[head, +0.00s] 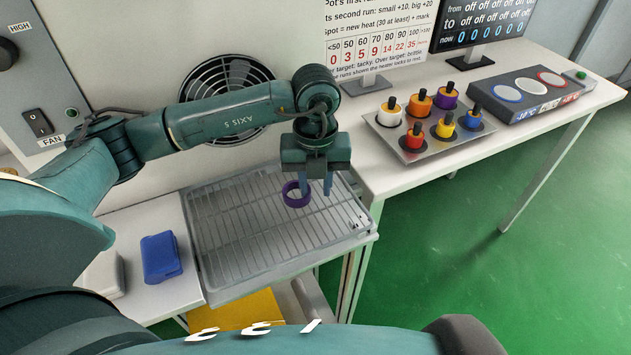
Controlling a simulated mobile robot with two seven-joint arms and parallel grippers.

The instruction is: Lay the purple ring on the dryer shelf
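The purple ring (288,197) is at the right part of the wire dryer shelf (235,240), at my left gripper's left fingertip. I cannot tell whether it lies on the wires or is just above them, or whether the finger is inside it or in front of it. My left gripper (316,188) points down over the shelf. Its two fingers are apart with a gap between them and nothing visible in that gap. My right gripper is not in view.
A blue box (161,257) lies left of the shelf. A round fan grille (226,80) is in the wall behind. At right, a tray (420,153) holds several coloured pots, beside a dark panel (528,95) with round pads. The shelf's left and front are bare.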

